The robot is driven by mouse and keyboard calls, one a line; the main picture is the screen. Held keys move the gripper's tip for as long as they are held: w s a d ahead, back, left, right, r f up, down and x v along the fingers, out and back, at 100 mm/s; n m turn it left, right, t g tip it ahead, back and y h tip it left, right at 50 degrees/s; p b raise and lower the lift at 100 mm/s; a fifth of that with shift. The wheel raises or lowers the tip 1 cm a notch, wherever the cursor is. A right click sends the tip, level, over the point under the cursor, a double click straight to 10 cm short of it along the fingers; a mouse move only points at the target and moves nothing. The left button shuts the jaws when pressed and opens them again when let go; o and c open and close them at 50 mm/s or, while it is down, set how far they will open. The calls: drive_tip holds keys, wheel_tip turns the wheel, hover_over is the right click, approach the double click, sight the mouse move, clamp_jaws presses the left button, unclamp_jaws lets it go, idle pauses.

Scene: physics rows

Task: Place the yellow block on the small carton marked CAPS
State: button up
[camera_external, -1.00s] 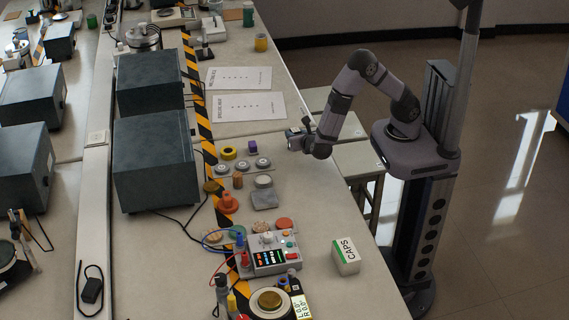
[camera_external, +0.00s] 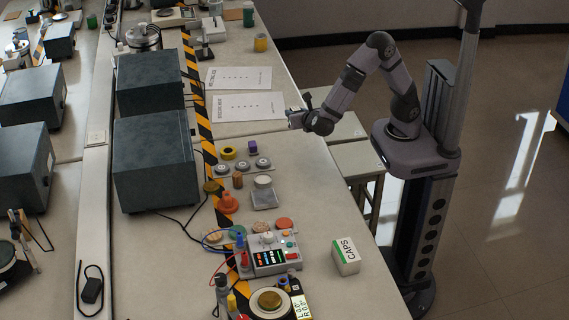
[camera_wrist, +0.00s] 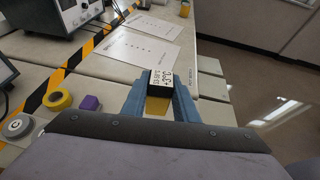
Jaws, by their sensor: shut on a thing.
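My gripper (camera_wrist: 163,100) is shut on a block with a yellow face (camera_wrist: 157,107) between its blue fingers. A black and white printed part, with "+3°C" legible, shows at the block's far end. I take this as the yellow block. In the external view my gripper (camera_external: 297,119) is raised near the bench's right edge, and the block is too small there to make out clearly. The small white and green carton marked CAPS (camera_external: 346,257) stands near the bench's right edge, well below my gripper in the picture. It is outside the wrist view.
A purple block (camera_external: 252,146), a yellow ring (camera_external: 228,153) and several grey knobs lie left of my gripper. Paper sheets (camera_external: 248,107) lie behind. A control box with coloured buttons (camera_external: 268,255) stands left of the carton. The bench between the gripper and the carton looks mostly clear.

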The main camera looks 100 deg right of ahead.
drive_tip(key=w+a+n+t, duration=0.2)
drive_tip(key=a+t, duration=0.1)
drive_tip(key=a, duration=0.5)
wheel_tip(320, 180, up, 6)
drive_tip(key=n+t+y+p, duration=0.3)
drive_tip(key=n+t+y, duration=0.6)
drive_tip(key=n+y, duration=0.5)
hover_over(347, 250)
drive_tip(key=shift+r+n+h, duration=0.15)
drive_tip(key=shift+n+h, duration=0.15)
drive_tip(key=shift+f+p, duration=0.8)
drive_tip(key=shift+f, duration=4.2)
